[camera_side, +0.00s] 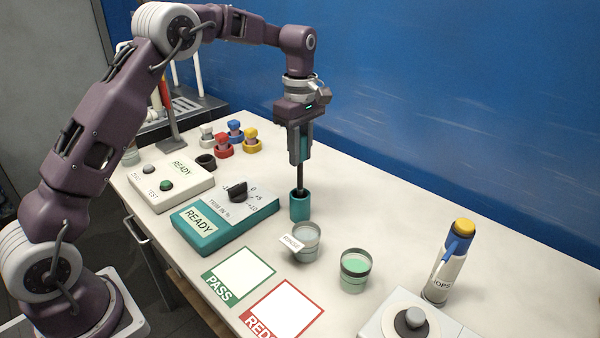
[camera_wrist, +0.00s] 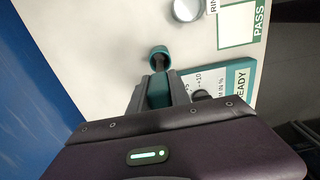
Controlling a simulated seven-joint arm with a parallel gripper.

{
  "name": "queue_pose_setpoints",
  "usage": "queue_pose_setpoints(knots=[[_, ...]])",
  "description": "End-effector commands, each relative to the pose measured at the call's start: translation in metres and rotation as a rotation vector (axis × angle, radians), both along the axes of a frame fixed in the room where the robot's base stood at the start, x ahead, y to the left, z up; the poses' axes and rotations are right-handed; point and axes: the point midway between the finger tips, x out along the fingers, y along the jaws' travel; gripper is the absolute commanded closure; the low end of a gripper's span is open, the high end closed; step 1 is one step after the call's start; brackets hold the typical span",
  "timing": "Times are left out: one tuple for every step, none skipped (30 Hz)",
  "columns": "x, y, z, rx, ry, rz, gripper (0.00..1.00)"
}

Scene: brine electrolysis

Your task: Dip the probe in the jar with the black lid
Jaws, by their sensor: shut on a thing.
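My gripper (camera_side: 300,160) points down and is shut on the teal handle of the probe (camera_side: 300,177). The probe's black shaft runs down into the mouth of a teal cylindrical holder (camera_side: 300,207); its tip is hidden. In the wrist view, my gripper (camera_wrist: 155,92) holds the probe upright, above the holder's round rim (camera_wrist: 157,50). I cannot make out a clearly black lid on either.
A teal meter box (camera_side: 226,220) reading READY lies left of the holder, with a white test box (camera_side: 172,186) behind. A small black cup (camera_side: 205,162) and several coloured pieces (camera_side: 236,135) stand farther back. A bottle (camera_side: 446,265) stands right. PASS and red-bordered mats lie in front.

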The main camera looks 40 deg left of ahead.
Motion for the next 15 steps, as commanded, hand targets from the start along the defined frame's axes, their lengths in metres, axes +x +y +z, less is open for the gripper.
queue_pose_setpoints(knots=[[0.001, -0.001, 0.011, 0.000, -0.004, -0.001, 1.00], [0.000, 0.000, 0.016, 0.000, -0.002, 0.000, 1.00], [0.000, -0.001, 0.022, 0.001, -0.001, -0.001, 1.00], [0.000, -0.003, 0.026, 0.001, -0.002, -0.002, 1.00], [0.000, -0.007, 0.029, 0.000, -0.001, -0.004, 1.00], [-0.001, -0.015, 0.033, 0.000, 0.000, -0.006, 1.00], [-0.002, -0.023, 0.035, 0.000, 0.000, -0.007, 1.00], [-0.003, -0.032, 0.037, 0.000, 0.000, -0.008, 1.00], [-0.005, -0.047, 0.039, 0.000, 0.001, -0.009, 1.00], [-0.008, -0.060, 0.040, 0.000, 0.001, -0.011, 1.00], [-0.010, -0.073, 0.042, 0.000, 0.001, -0.012, 1.00], [-0.015, -0.092, 0.044, 0.000, 0.001, -0.012, 1.00], [-0.019, -0.106, 0.046, 0.000, 0.001, -0.013, 1.00], [-0.024, -0.120, 0.048, 0.001, 0.001, -0.013, 1.00], [-0.030, -0.139, 0.050, 0.001, 0.001, -0.013, 1.00]])
